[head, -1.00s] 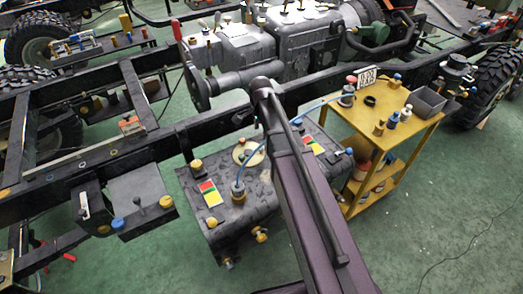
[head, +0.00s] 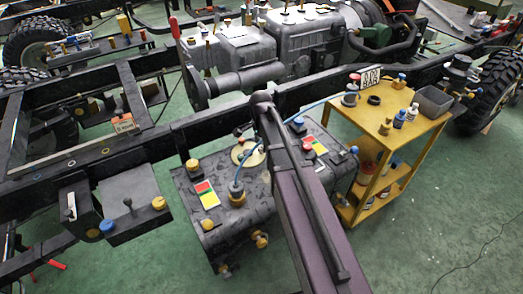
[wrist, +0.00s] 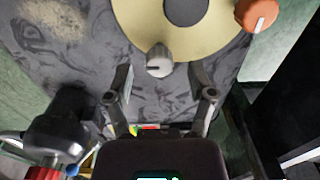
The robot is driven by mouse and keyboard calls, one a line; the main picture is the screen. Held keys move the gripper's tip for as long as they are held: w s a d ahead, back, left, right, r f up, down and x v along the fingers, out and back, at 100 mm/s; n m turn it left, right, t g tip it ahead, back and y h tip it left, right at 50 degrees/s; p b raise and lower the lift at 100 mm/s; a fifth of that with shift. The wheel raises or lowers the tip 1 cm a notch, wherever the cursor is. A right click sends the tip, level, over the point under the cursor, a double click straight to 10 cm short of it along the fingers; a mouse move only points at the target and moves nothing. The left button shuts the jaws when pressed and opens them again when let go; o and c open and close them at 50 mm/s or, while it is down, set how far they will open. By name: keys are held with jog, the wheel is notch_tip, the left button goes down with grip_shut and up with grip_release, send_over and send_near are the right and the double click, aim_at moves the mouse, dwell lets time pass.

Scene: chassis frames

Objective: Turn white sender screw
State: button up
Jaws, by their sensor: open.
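A pale grey-white knob with a white mark, likely the white sender screw (wrist: 159,61), sits at the edge of a cream disc (wrist: 133,28) on the dark, mottled tank top in the wrist view. My gripper (wrist: 163,85) is open, its two fingers spread either side of and below the knob, with nothing between them. Whether the fingers touch the tank cannot be told. In the head view the cream disc (head: 240,155) lies on the tank (head: 232,215), partly hidden by my arm; the knob and gripper are not clear there.
An orange knob (wrist: 257,14) stands right of the disc. A hose fitting (head: 237,190) with a blue hose and a yellow cap (head: 192,165) stand on the tank. A yellow cart (head: 421,129) is at right, the black chassis rail (head: 205,127) behind. Green floor is free in front.

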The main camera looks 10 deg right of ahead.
jog(key=shift+f+b, duration=0.35)
jog(key=shift+f, duration=0.25)
grip_shut()
